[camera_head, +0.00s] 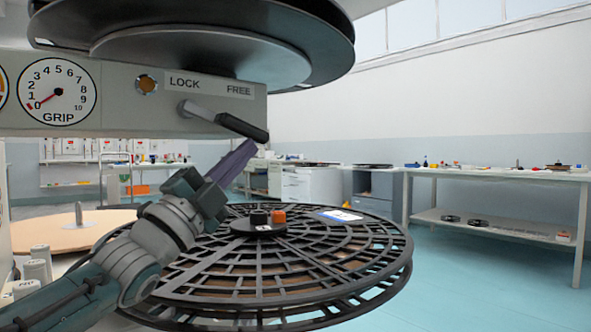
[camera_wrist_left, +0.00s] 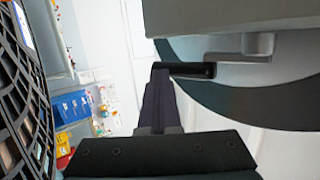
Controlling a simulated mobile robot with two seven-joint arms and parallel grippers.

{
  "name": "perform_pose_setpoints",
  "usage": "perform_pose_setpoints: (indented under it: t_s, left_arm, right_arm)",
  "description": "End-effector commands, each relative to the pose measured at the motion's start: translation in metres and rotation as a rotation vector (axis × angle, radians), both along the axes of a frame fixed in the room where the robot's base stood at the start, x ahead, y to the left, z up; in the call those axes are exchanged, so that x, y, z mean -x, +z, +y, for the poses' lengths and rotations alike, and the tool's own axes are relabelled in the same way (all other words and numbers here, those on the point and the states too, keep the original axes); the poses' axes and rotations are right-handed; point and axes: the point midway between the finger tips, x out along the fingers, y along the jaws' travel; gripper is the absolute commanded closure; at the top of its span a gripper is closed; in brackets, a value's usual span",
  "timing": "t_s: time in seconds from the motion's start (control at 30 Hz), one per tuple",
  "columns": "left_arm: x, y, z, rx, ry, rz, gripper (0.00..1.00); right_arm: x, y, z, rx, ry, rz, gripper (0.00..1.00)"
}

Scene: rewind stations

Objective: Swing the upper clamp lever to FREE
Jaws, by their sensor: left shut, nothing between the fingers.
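The upper clamp lever has a light grey arm and a black handle (camera_head: 243,127). It hangs under the grey housing's label plate, which reads LOCK (camera_head: 185,83) at left and FREE (camera_head: 239,90) at right. The lever points right and slightly down, its handle end below and just right of FREE. My left gripper (camera_head: 249,146) is shut and empty, its purple-grey fingers rising to the handle's outer end from below. In the left wrist view the fingertips (camera_wrist_left: 160,78) are at the end of the black handle (camera_wrist_left: 188,69); whether they touch I cannot tell.
A dark reel (camera_head: 220,40) sits above the housing. A wide black spoked reel (camera_head: 330,262) lies below my left gripper. The GRIP gauge (camera_head: 58,92) needle is near 0. A long table (camera_head: 500,174) stands at right, with open floor before it.

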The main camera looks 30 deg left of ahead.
Motion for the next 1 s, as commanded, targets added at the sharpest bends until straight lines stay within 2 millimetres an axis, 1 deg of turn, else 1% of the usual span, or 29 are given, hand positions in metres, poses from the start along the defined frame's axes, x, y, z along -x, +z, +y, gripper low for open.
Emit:
perform_pose_setpoints:
  t_s: [0.03, 0.23, 0.37, 0.47, 0.7, 0.8, 0.9, 1.0]
  left_arm:
    - [0.000, 0.003, -0.001, -0.002, -0.003, -0.007, 1.00]
    - [0.001, 0.003, -0.002, -0.002, -0.003, -0.008, 1.00]
    - [0.007, -0.001, 0.000, -0.001, -0.003, -0.007, 1.00]
    - [0.019, -0.011, 0.002, -0.002, -0.003, -0.002, 1.00]
    - [0.058, -0.040, 0.008, 0.000, -0.001, 0.003, 1.00]
    - [0.070, -0.049, 0.010, 0.000, 0.000, 0.003, 1.00]
    - [0.078, -0.055, 0.011, 0.000, 0.000, 0.002, 1.00]
    - [0.082, -0.058, 0.012, 0.000, 0.000, 0.002, 1.00]
  right_arm:
    - [0.000, 0.000, 0.000, 0.000, 0.000, 0.000, 0.29]
    - [0.000, 0.000, 0.000, 0.000, 0.000, 0.000, 0.29]
    - [0.000, 0.002, 0.000, 0.000, 0.000, 0.000, 0.29]
    - [0.000, 0.005, 0.000, 0.001, 0.000, 0.000, 0.29]
    - [0.000, 0.008, 0.000, 0.001, 0.000, 0.000, 0.29]
    - [0.000, 0.009, 0.000, 0.001, 0.000, 0.000, 0.29]
    - [0.000, 0.009, 0.000, 0.001, 0.000, 0.000, 0.29]
    - [0.000, 0.009, 0.000, 0.001, 0.000, 0.000, 0.29]
